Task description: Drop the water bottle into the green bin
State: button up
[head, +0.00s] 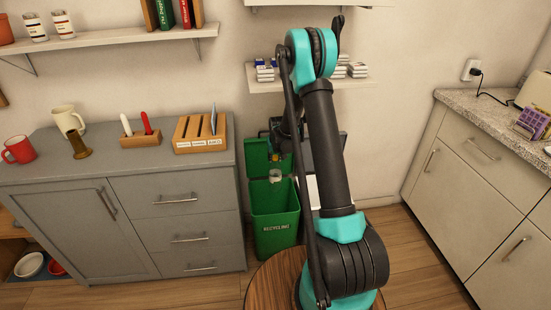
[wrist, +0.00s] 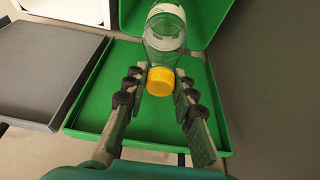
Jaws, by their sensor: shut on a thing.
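The water bottle (wrist: 166,35) is clear, with a white band and a yellow cap (wrist: 160,81). In the wrist view my gripper (wrist: 160,88) is shut on it near the cap end. The green bin (head: 275,223), marked for recycling, stands on the floor right of the grey cabinet with its lid raised. In the head view the bottle (head: 275,175) shows small at the bin's mouth, and my arm hides part of the gripper.
A white bin (head: 316,190) with a raised grey lid stands just right of the green bin, partly behind my arm. The grey cabinet (head: 125,225) is close on the left. A round wooden top (head: 270,280) is in front. A wall shelf (head: 258,86) is above.

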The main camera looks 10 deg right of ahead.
aim_at(275, 167)
jog(key=shift+f, duration=2.95)
jog(key=o, duration=0.9)
jog(key=shift+r, duration=0.1)
jog(key=v, duration=1.1)
jog(key=shift+s+r, duration=0.25)
jog(key=shift+r, duration=0.1)
